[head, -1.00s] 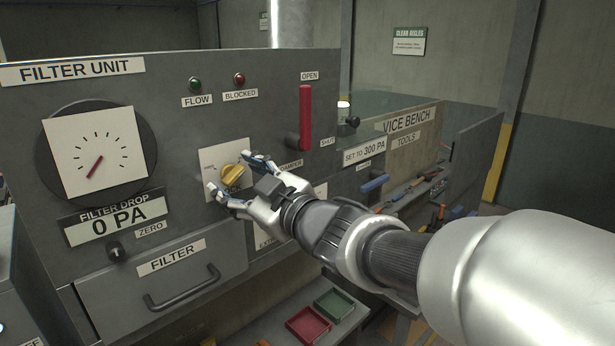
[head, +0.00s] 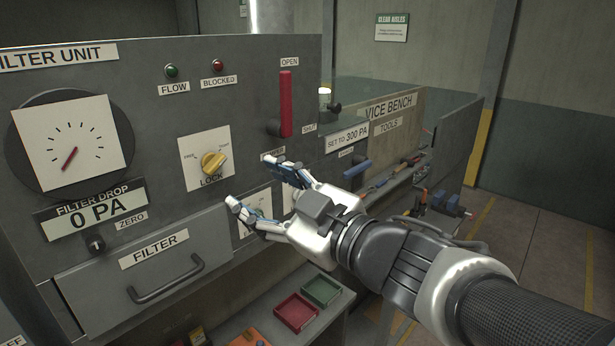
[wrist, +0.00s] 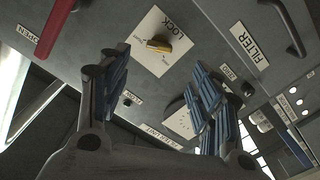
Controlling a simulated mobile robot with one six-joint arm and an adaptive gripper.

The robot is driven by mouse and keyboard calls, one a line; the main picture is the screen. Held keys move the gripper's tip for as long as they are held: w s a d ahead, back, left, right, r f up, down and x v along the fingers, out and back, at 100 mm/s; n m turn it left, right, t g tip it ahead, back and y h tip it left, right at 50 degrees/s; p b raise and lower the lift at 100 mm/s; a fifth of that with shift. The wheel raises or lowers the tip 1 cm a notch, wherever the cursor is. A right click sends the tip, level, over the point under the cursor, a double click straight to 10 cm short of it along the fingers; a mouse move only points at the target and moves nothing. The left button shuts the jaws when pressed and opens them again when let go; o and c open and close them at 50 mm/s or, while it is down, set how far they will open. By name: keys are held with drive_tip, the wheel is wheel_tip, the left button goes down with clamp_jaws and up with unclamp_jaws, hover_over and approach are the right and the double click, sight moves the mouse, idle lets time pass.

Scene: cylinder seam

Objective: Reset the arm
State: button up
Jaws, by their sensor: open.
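My gripper (head: 262,198) is open and empty in the head view, in front of the filter unit panel (head: 150,85). It is below and to the right of the yellow knob (head: 213,162) on its white plate marked LOCK, and apart from it. In the wrist view my gripper's blue-padded fingers (wrist: 160,100) are spread wide, with the yellow knob (wrist: 158,46) beyond them and nothing between them. My arm reaches in from the lower right of the head view.
A red damper lever (head: 286,105) stands upright at the panel's right. The filter drawer (head: 150,262) with its handle is at lower left. A red tray (head: 296,313) and a green tray (head: 321,291) lie below my gripper. The vice bench (head: 410,165) is at right.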

drive_tip(key=w+d+f+m+t+h+b, duration=0.3)
drive_tip(key=d+f+m+h+b, duration=0.4)
drive_tip(key=d+f, duration=0.4)
drive_tip(key=s+d+f+m+g+h+b, duration=0.1)
drive_tip(key=s+d+f+m+h+b, duration=0.2)
drive_tip(key=d+f+b, duration=0.3)
drive_tip(key=s+d+f+m+g+h+b, duration=0.1)
drive_tip(key=s+d+f+m+h+b, duration=0.15)
drive_tip(key=d+f+h, duration=0.4)
drive_tip(key=s+f+m+g+y+b, duration=0.1)
drive_tip(key=s+f+g+b, duration=0.3)
drive_tip(key=s+f, duration=0.4)
drive_tip(key=s+f+m+g+y+b, duration=0.2)
drive_tip(key=s+f+g+b, duration=0.2)
drive_tip(key=s+f, duration=0.5)
wheel_tip(320, 180, down, 6)
drive_tip(key=b, duration=0.2)
drive_tip(key=shift+s+a+b, duration=0.3)
drive_tip(key=shift+a, duration=0.1)
drive_tip(key=shift+r, duration=0.1)
